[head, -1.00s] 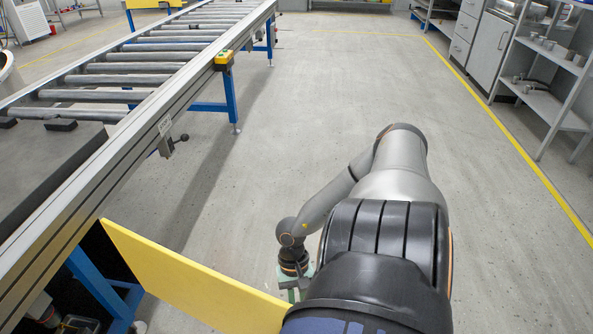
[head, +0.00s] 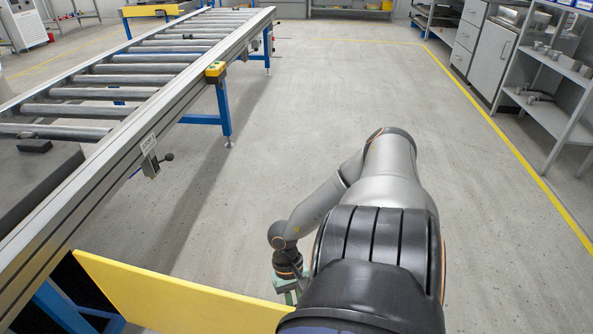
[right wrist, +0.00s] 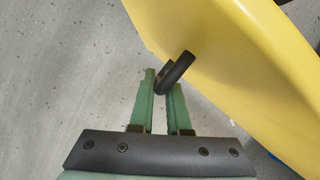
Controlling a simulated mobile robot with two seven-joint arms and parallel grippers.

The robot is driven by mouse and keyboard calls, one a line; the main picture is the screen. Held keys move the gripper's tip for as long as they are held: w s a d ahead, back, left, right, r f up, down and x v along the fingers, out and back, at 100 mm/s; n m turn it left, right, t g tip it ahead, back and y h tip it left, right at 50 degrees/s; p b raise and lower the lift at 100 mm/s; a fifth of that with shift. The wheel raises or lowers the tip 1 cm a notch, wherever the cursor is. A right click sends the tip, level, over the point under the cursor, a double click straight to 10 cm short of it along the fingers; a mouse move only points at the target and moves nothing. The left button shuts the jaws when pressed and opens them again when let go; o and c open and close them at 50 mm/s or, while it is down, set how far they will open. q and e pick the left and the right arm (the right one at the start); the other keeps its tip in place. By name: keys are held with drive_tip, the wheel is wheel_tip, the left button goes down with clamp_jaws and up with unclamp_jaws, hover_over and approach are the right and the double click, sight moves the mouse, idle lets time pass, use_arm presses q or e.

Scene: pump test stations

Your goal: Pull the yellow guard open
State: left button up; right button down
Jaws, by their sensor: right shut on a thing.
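The yellow guard (head: 175,296) is a flat panel standing out from the side of the roller conveyor at the lower left of the head view. A dark opening shows beneath the conveyor at its left end. In the right wrist view the guard (right wrist: 235,65) fills the upper right, with a black bar handle (right wrist: 178,70) on its face. My right gripper (right wrist: 160,90) is shut on this handle, its green fingers either side of it. In the head view my right gripper (head: 289,289) is partly hidden by my arm, at the guard's outer end. My left gripper is not in view.
The roller conveyor (head: 120,135) runs along the left, with a yellow button box (head: 215,70) and a small lever (head: 166,158) on its side. Grey shelves (head: 552,105) and cabinets (head: 490,55) stand at the right. The floor between is clear.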

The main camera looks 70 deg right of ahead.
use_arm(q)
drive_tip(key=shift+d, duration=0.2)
use_arm(e)
drive_tip(key=shift+d, duration=0.2)
drive_tip(key=c, duration=0.9)
unclamp_jaws()
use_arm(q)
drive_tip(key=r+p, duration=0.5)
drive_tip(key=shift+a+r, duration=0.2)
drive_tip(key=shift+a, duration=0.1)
use_arm(e)
drive_tip(key=v, duration=1.2)
drive_tip(key=shift+w+r, duration=0.15)
drive_tip(key=shift+r, duration=0.05)
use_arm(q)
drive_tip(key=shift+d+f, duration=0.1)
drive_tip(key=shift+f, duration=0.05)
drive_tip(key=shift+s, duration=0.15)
